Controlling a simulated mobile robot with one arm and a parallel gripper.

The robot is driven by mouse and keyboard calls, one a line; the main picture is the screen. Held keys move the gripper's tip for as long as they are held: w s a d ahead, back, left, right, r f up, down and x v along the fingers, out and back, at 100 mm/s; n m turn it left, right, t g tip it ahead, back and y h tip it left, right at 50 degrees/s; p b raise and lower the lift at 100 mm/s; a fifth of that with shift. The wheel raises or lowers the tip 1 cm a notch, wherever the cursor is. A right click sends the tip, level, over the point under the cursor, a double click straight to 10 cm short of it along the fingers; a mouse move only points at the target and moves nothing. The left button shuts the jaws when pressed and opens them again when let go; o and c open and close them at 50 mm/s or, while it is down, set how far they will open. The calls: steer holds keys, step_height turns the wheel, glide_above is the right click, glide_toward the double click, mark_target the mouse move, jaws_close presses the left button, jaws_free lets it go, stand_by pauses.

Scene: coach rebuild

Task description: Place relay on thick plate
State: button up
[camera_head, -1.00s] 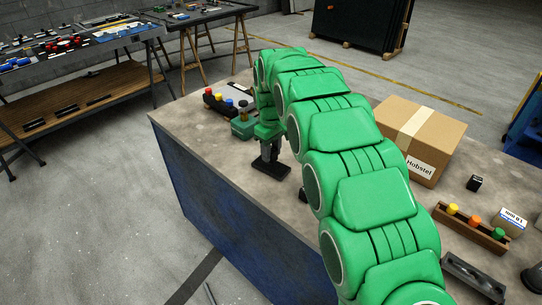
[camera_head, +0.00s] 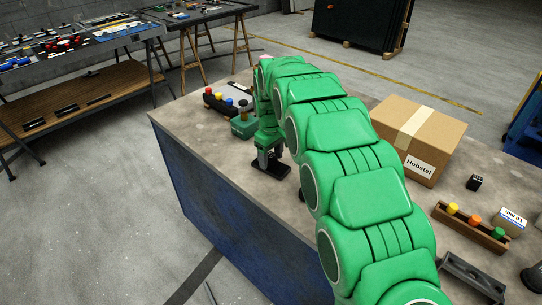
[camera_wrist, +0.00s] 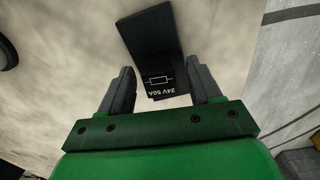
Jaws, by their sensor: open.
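The relay (camera_wrist: 161,80), a black block marked "24V 50A", shows in the wrist view between and just beyond the two fingertips. Black surface of the thick plate (camera_wrist: 147,30) appears behind it; the dark edges merge, so exact contact is hard to tell. In the head view the plate (camera_head: 272,172) is a flat black slab on the table, under my gripper (camera_head: 268,158). My gripper (camera_wrist: 165,90) is open, one finger on each side of the relay, with a visible gap at the right finger. The relay is mostly hidden in the head view.
A cardboard box (camera_head: 418,140), a small black cube (camera_head: 474,182) and a wooden tray (camera_head: 468,230) are at right. Table left of the plate is clear.

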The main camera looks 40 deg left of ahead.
mark_target(271, 155)
step_height(271, 155, up, 12)
steer(key=shift+r, duration=0.15)
stand_by(0.6)
steer(key=shift+d, duration=0.1)
